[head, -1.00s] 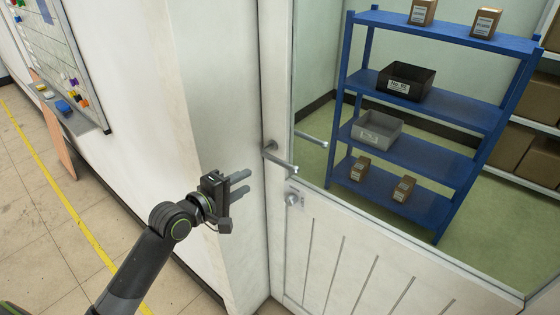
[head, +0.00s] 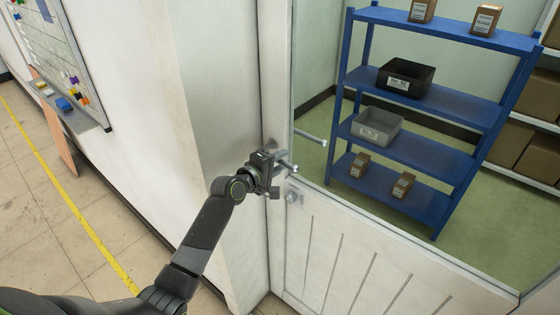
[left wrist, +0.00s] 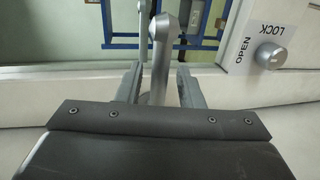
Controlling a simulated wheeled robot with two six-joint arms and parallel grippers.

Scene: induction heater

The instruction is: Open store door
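The white store door (head: 340,250) has a large glass pane and looks closed in its frame. Its metal lever handle (left wrist: 162,50) runs between the two fingers of my left gripper (left wrist: 160,88) in the left wrist view. The fingers are apart, one on each side of the lever, with a gap showing beside it. In the head view my left gripper (head: 283,168) covers most of the lever. A round lock knob (head: 292,197) sits just below the handle; the left wrist view shows this knob (left wrist: 270,57) beside an OPEN/LOCK label. My right gripper is out of view.
A white wall (head: 150,120) with a whiteboard (head: 60,50) stands left of the door. Through the glass are a blue shelf (head: 450,103) with boxes and bins, and green floor. Tiled floor with a yellow line (head: 70,215) is clear at left.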

